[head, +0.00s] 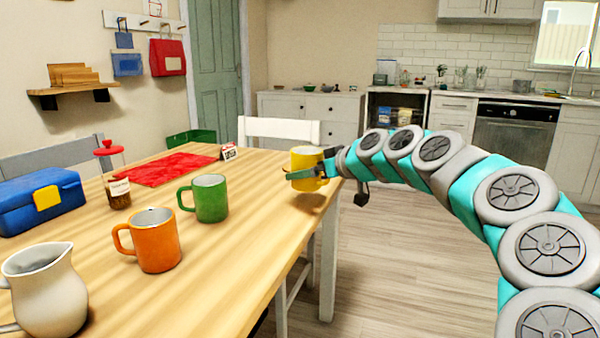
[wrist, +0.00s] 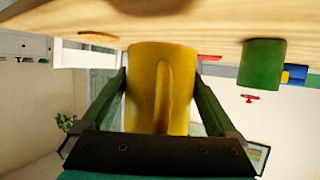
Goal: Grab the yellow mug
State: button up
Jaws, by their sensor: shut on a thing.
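The yellow mug (head: 303,163) is near the right edge of the wooden table in the head view. A shadow shows on the tabletop just below it, and it appears to be held slightly above the wood. My gripper (head: 308,172) is shut on the mug's body, with one finger across its near side. In the wrist view, which looks upside down, the yellow mug (wrist: 145,92) stands between the two green fingers of my gripper (wrist: 160,78), its handle facing the camera.
On the table (head: 215,265) are a green mug (head: 212,199), an orange mug (head: 157,243), a cream pitcher (head: 47,294), a red-lidded jar (head: 117,186), a blue lunch box (head: 42,201) and a red cloth (head: 160,170). A white chair (head: 280,130) stands behind. Floor right of the table is clear.

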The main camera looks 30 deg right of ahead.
jog(key=shift+s+d+r, duration=0.1)
jog(key=shift+s+d, duration=0.15)
jog(key=shift+s, duration=0.4)
dwell(1.9)
